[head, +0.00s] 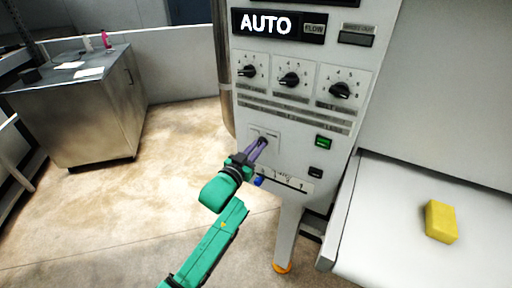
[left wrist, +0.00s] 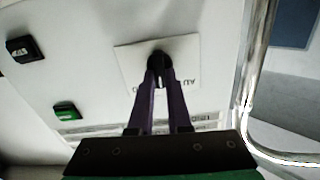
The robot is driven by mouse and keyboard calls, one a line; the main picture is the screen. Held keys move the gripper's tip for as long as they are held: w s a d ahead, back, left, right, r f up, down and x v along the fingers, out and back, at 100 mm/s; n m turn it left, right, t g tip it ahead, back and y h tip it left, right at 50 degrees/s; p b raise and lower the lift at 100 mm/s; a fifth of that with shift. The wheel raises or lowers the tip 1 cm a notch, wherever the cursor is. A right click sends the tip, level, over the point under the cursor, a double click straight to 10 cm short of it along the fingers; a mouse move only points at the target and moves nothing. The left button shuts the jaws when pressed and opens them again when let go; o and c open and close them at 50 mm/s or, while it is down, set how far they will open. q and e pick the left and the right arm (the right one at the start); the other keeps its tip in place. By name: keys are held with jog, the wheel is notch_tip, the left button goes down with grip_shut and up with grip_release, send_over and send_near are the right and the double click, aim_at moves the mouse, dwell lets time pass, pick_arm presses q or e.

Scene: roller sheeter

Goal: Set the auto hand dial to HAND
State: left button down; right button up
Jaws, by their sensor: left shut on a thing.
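The auto hand dial (left wrist: 160,58) is a small black knob on a pale label plate (head: 261,133) low on the machine's front panel. In the left wrist view part of the word AUTO shows on the plate, upside down. My left gripper (head: 262,143) has its purple fingers closed on the dial; it also shows in the left wrist view (left wrist: 161,75). The fingers hide much of the dial, so its pointer cannot be read. The lit display (head: 266,23) at the top of the panel reads AUTO. My right gripper is not in view.
Three black dials, the middle one (head: 290,79) among them, sit above. A green button (head: 323,142) and a black switch (head: 316,172) are to the right. A yellow block (head: 440,221) lies on the white bed (head: 375,215). A metal cabinet (head: 95,120) stands at left.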

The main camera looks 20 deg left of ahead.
pick_arm(q)
jog(key=m, duration=0.5)
jog(key=shift+d, duration=0.15)
jog(key=shift+r, duration=0.1)
dwell(0.3)
jog(key=c, duration=0.9)
grip_release()
jog(key=shift+o, duration=0.2)
jog(key=b+v, duration=0.3)
jog(key=v, duration=1.1)
jog(key=shift+s, duration=0.25)
